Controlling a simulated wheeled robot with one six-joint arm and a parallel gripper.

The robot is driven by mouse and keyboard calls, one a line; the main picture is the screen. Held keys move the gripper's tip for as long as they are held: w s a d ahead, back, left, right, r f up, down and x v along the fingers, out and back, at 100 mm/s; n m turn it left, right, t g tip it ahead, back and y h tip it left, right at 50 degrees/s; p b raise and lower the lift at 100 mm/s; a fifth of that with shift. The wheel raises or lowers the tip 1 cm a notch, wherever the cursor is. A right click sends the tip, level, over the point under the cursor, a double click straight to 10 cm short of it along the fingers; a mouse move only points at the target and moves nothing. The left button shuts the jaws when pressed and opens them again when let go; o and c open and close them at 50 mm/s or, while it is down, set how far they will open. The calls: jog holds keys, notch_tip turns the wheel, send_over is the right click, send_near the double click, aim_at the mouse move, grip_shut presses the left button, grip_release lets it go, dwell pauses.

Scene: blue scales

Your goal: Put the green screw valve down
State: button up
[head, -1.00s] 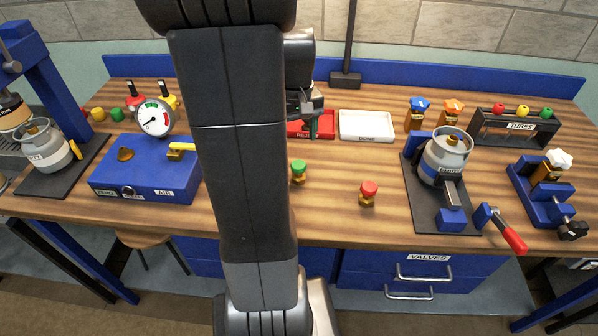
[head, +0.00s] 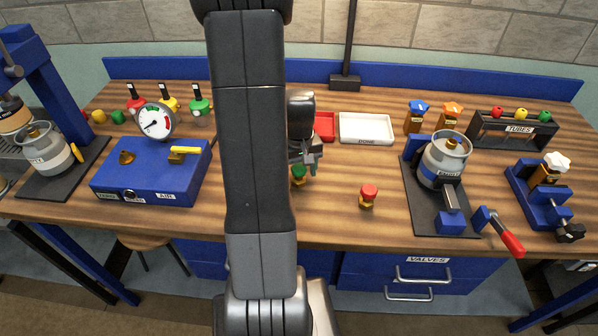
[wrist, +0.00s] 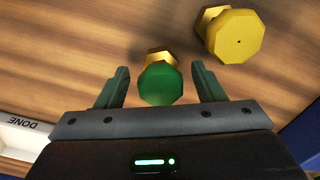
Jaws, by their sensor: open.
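The green screw valve (head: 298,172), a green cap on a brass stem, stands on the bench just beneath my gripper (head: 308,166) in the head view. In the wrist view, my gripper (wrist: 160,88) is open, with one finger on each side of the green valve's cap (wrist: 160,84). A gap shows on both sides of the cap, so the fingers do not grip it.
A yellow valve (wrist: 237,37) lies close by in the wrist view; my arm hides that area in the head view. A red valve (head: 368,195) stands to the right. The red tray (head: 326,124) and white DONE tray (head: 366,127) are behind.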

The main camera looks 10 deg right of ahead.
jog(key=shift+f, duration=0.6)
jog(key=shift+c, duration=0.4)
jog(key=c, duration=1.1)
jog(key=shift+c, duration=0.2)
